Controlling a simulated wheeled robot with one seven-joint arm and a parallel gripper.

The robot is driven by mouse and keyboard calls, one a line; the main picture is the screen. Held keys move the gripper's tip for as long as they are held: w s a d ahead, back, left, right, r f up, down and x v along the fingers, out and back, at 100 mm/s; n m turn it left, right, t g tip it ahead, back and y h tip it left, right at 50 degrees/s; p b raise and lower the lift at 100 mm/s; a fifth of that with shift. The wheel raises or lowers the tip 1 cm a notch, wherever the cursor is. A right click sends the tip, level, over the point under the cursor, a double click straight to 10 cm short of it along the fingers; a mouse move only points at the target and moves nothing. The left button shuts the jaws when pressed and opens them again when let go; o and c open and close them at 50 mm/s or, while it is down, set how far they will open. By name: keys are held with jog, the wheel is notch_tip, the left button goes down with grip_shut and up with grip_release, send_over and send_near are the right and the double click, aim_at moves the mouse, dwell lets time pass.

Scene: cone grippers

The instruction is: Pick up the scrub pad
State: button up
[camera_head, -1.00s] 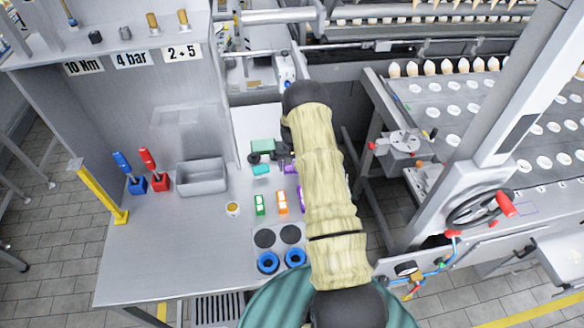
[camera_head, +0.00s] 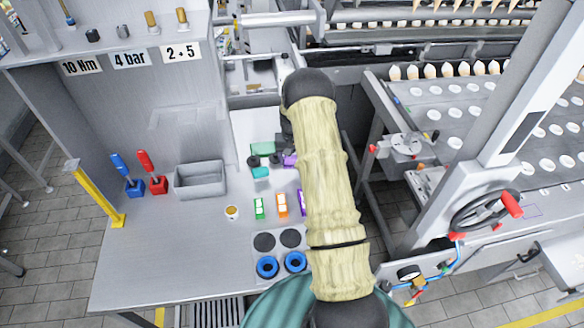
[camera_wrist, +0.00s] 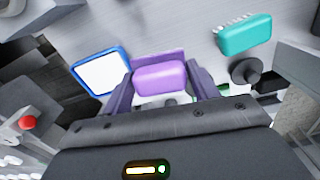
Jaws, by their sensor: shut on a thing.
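A purple rounded block (camera_wrist: 160,79), which looks like the scrub pad, sits between the two purple fingers of my gripper (camera_wrist: 161,88) in the wrist view. The fingers are shut on its sides. In the head view a small purple patch (camera_head: 290,160) shows beside my arm, which hides most of my gripper. I cannot tell there whether the patch is the pad or a finger. How far the pad is above the table is unclear.
A teal bristled brush (camera_wrist: 244,35) and a blue-rimmed white piece (camera_wrist: 101,75) lie close by. The table (camera_head: 160,240) also bears a green block (camera_head: 262,147), a grey bin (camera_head: 201,180), and blue rings (camera_head: 267,266). A machine with a red-handled wheel (camera_head: 484,209) stands right.

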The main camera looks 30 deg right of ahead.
notch_tip(320, 180, up, 5)
jog(key=shift+r+b, duration=0.1)
jog(key=shift+b, duration=0.55)
